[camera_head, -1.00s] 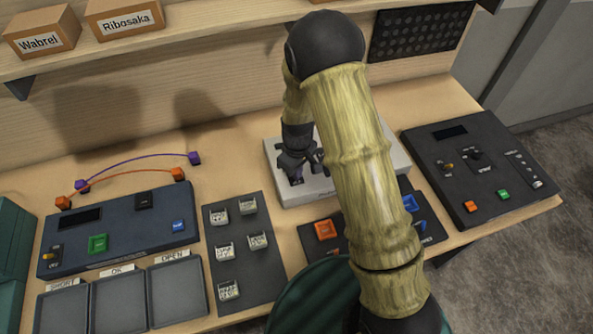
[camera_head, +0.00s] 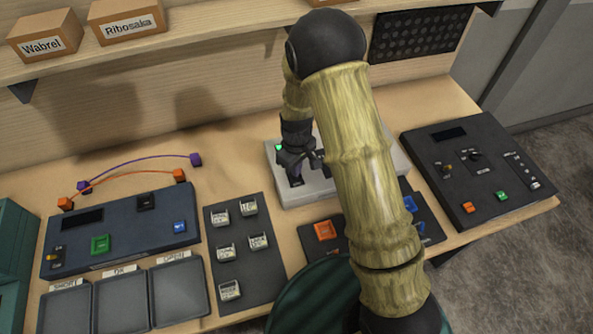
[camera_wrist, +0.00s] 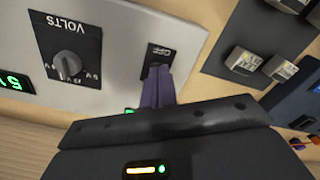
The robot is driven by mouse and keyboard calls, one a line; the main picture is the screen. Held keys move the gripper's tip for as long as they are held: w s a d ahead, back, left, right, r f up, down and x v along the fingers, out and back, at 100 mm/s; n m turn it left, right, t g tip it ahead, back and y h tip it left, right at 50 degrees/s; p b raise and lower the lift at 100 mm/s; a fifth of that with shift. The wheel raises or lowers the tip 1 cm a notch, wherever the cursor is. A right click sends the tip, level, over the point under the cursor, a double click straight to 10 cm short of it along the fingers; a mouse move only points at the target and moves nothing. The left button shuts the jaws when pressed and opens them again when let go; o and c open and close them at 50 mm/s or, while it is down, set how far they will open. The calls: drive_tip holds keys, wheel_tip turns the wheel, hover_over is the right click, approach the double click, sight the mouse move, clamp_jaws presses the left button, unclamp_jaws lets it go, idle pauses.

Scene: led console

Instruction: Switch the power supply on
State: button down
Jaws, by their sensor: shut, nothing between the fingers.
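The power supply (camera_head: 316,190) is a pale grey box at the back middle of the bench, partly hidden behind my arm. My gripper (camera_head: 296,182) is over the box. Its shut, empty purple fingers (camera_wrist: 158,78) reach the switch plate and cover the switch; I cannot tell whether they touch it.
A dark console (camera_head: 120,240) with trays below it stands at left, with orange and purple leads behind it. A panel of small labelled parts (camera_head: 241,285) lies at centre. Another dark console (camera_head: 490,170) stands at right. A shelf with boxes (camera_head: 127,18) runs above.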

drive_tip(key=r+p, duration=0.2)
drive_tip(key=r, duration=0.1)
drive_tip(key=r+p, duration=0.1)
drive_tip(key=r, duration=0.1)
drive_tip(key=shift+s+d+r, duration=0.1)
drive_tip(key=shift+s+r, duration=0.05)
drive_tip(key=shift+s, duration=0.15)
idle(0.6)
drive_tip(key=s+d+r+m+t+b, duration=0.2)
drive_tip(key=s+d+r+m+b, duration=0.5)
drive_tip(key=s+d, duration=0.7)
wheel_tip(320, 180, up, 2)
drive_tip(key=shift+r+m+t, duration=0.1)
drive_tip(key=shift+m+t, duration=0.2)
drive_tip(key=shift+m, duration=0.8)
